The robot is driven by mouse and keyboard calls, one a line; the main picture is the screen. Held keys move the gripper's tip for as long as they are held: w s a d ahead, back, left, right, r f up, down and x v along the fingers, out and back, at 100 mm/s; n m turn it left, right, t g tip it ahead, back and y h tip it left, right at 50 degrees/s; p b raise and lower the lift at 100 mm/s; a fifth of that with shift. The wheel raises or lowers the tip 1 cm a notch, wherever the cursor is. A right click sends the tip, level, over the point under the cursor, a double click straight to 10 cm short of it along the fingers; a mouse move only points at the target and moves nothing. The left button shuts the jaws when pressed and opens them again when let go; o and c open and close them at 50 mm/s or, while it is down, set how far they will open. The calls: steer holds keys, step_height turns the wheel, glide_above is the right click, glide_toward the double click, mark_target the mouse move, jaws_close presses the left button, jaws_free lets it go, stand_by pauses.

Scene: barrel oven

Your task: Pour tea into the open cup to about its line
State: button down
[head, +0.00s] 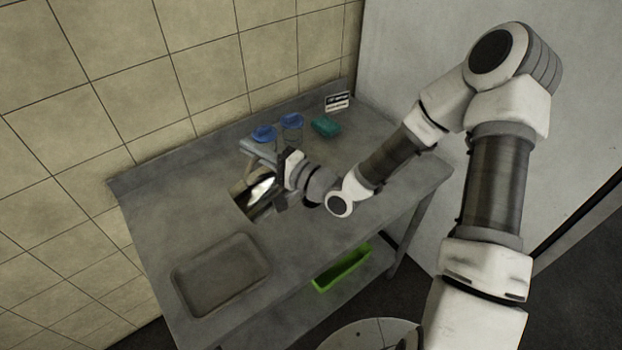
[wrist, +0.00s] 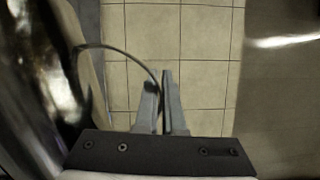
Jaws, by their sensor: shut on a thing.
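A shiny metal pot (head: 262,188) is at the middle of the steel table in the head view. Its mirror-like side also fills the left of the wrist view (wrist: 35,80). My gripper (head: 276,182) is at the pot's right side. In the wrist view its fingers (wrist: 164,84) are shut on the thin curved handle (wrist: 122,54). Whether the pot touches the table is unclear. Two blue-topped cups (head: 263,133) (head: 292,121) stand behind, near the wall. I cannot make out an open cup, its line or any tea; the pot and hand may hide it.
A pale blue-grey flat item (head: 256,148) lies by the cups. A teal block (head: 326,126) and a small sign (head: 337,101) are at the back right. A green bin (head: 342,268) sits on the lower shelf. The left tabletop is clear.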

mark_target(253, 194)
steer(key=shift+s+f+n+b, duration=0.1)
steer(key=shift+f+n+b, duration=0.2)
steer(key=shift+s+a+f+n+g+b, duration=0.3)
steer(key=shift+s+a+f+n+b, duration=0.15)
steer(key=shift+a+f+n, duration=0.15)
steer(key=shift+s+a+f+n+h, duration=0.1)
steer(key=shift+a+f+n+h, duration=0.2)
steer(key=shift+n+h, duration=0.15)
stand_by(1.1)
